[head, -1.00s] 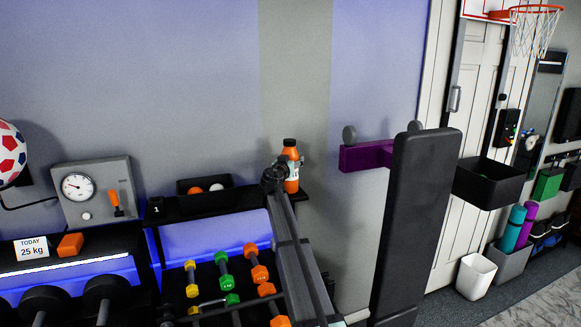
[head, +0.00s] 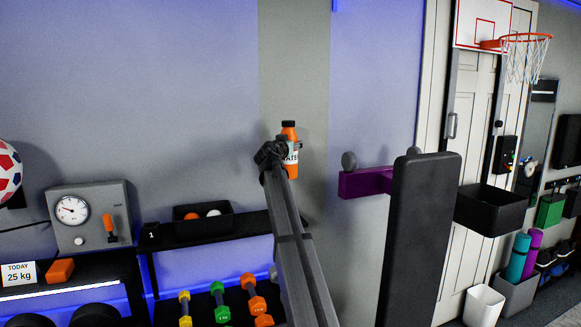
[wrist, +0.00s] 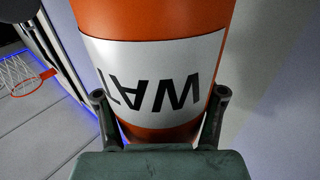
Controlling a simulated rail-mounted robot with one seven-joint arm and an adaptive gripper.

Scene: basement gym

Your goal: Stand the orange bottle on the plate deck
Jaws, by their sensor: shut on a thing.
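The orange bottle (head: 291,165) has a black cap and a white label with dark letters. It is upright in the head view, in the air above the right end of the narrow black shelf (head: 248,226). My gripper (head: 281,152) is shut on it from the left and front. In the wrist view the bottle (wrist: 150,20) fills the middle, with the fingers of my gripper (wrist: 162,95) on either side of its label. Which surface is the plate deck I cannot tell for sure; the black rack top (head: 100,262) at lower left is one dark, flat surface.
A black tray with balls (head: 203,219) and a small card marked 1 stand on the shelf. A grey scale box (head: 90,215), an orange block (head: 59,271) and a 25 kg sign (head: 18,274) are at left. A black upright pad (head: 416,240) and purple bracket (head: 362,184) stand right.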

